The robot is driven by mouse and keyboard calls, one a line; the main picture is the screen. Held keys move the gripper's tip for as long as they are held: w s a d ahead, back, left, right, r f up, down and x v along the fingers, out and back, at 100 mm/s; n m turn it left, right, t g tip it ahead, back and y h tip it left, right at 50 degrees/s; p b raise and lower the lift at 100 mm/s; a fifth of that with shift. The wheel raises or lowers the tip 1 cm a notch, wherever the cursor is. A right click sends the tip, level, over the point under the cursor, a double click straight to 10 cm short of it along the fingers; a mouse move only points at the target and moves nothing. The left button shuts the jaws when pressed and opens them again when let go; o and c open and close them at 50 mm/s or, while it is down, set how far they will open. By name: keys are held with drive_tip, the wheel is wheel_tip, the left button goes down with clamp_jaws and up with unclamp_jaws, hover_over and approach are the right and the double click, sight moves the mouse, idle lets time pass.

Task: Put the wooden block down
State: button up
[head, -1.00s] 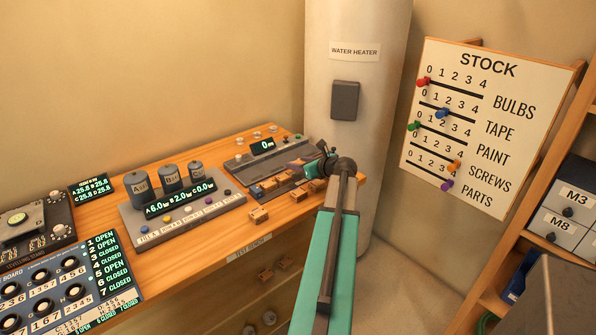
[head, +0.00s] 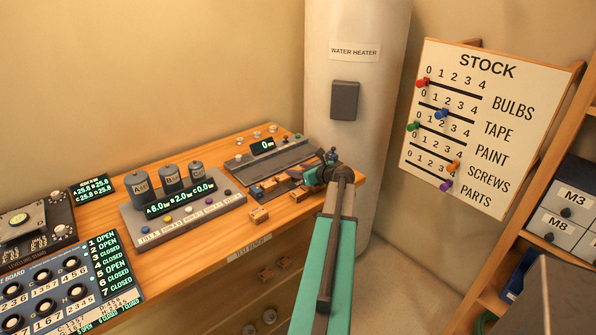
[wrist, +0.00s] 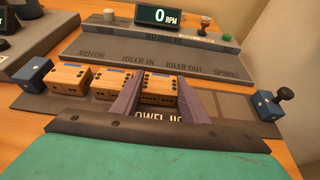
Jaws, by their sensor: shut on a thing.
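My gripper (wrist: 158,99) is shut on a wooden block (wrist: 161,88), with one purple finger on each side of it. The block has dark dots and a blue patch on top. It is at or just above a dark jig (wrist: 218,103) on the bench; I cannot tell whether it touches. Two similar blocks, a left one (wrist: 67,75) and a middle one (wrist: 107,82), sit in the jig to its left, with a small gap to the held block. In the head view my gripper (head: 301,177) is low over the bench's right end, and the arm partly hides the jig.
A blue stop (wrist: 36,74) stands at the jig's left end and a blue clamp with a dark knob (wrist: 267,106) at its right. Bare jig lies right of the held block. Behind is a grey panel (wrist: 150,52). Another wooden block (head: 258,214) lies near the bench front.

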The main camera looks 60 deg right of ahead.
drive_tip(key=shift+f, duration=0.3)
drive_tip(key=o, duration=0.7)
drive_tip(key=shift+f, duration=0.1)
drive_tip(key=shift+o, duration=0.2)
drive_tip(key=shift+a, duration=0.1)
drive_tip(key=shift+r, duration=0.2)
drive_tip(key=shift+s+r, duration=0.1)
drive_tip(key=shift+s, duration=0.1)
drive_tip(key=v, duration=0.5)
drive_tip(key=b+v, duration=0.1)
drive_tip(key=v, duration=0.5)
drive_tip(key=shift+s+a+r+b, duration=0.1)
drive_tip(key=shift+s+r+b, duration=0.1)
drive_tip(key=shift+r+b, duration=0.15)
